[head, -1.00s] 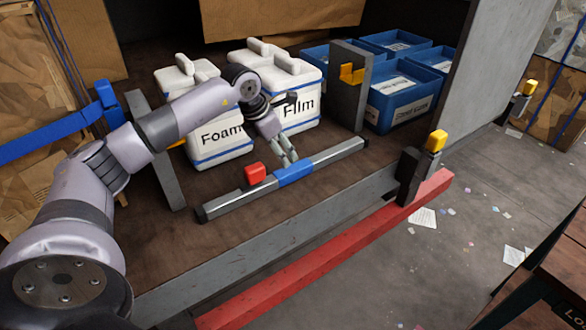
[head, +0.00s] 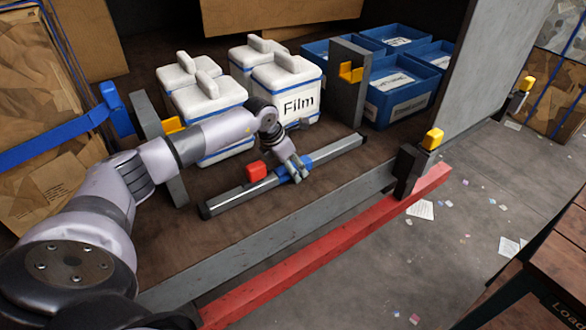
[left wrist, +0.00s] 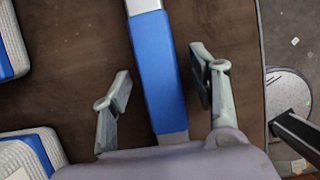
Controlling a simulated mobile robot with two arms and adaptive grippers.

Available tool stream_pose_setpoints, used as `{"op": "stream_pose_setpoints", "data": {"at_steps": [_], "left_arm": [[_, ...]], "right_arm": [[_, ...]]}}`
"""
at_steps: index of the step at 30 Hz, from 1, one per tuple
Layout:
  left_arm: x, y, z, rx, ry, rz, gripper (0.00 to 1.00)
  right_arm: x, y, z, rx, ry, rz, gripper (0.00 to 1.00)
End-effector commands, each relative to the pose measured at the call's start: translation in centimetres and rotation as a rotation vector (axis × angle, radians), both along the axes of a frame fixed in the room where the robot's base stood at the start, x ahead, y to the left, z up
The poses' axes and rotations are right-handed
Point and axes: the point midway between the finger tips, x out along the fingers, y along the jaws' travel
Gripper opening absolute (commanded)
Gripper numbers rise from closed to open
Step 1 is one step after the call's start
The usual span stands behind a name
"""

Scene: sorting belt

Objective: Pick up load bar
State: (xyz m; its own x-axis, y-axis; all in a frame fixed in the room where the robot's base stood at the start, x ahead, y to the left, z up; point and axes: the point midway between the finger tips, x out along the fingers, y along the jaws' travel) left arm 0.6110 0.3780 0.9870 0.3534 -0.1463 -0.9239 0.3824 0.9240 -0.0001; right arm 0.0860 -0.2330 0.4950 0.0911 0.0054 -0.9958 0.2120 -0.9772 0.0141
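The load bar (head: 334,151) is a long grey bar with a blue middle sleeve and a red block (head: 256,171) on it. It lies on the brown deck. In the left wrist view its blue sleeve (left wrist: 156,70) runs between the two fingers. My left gripper (head: 299,170) is over the blue sleeve; in the left wrist view its fingers (left wrist: 160,90) are spread, one on each side of the sleeve, with gaps between. Whether they are level with the bar I cannot tell. My right gripper is not in view.
White bins, one marked Film (head: 297,103), stand behind the bar. Blue crates (head: 398,95) stand at the back right. Grey posts with yellow holders (head: 351,72) rise from the deck. A red rail (head: 330,255) runs along the front edge.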

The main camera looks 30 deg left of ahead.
Motion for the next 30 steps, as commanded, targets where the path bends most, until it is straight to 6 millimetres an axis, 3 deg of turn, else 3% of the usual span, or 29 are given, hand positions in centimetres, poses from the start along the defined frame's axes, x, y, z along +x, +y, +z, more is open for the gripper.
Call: {"op": "stream_pose_setpoints", "data": {"at_steps": [23,30], "left_arm": [[0.00,0.02,0.07,0.000,0.000,0.000,0.02],[0.00,0.03,0.08,0.000,0.000,0.000,0.00]], "right_arm": [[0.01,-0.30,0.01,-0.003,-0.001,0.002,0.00],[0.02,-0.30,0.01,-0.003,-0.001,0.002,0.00]]}}
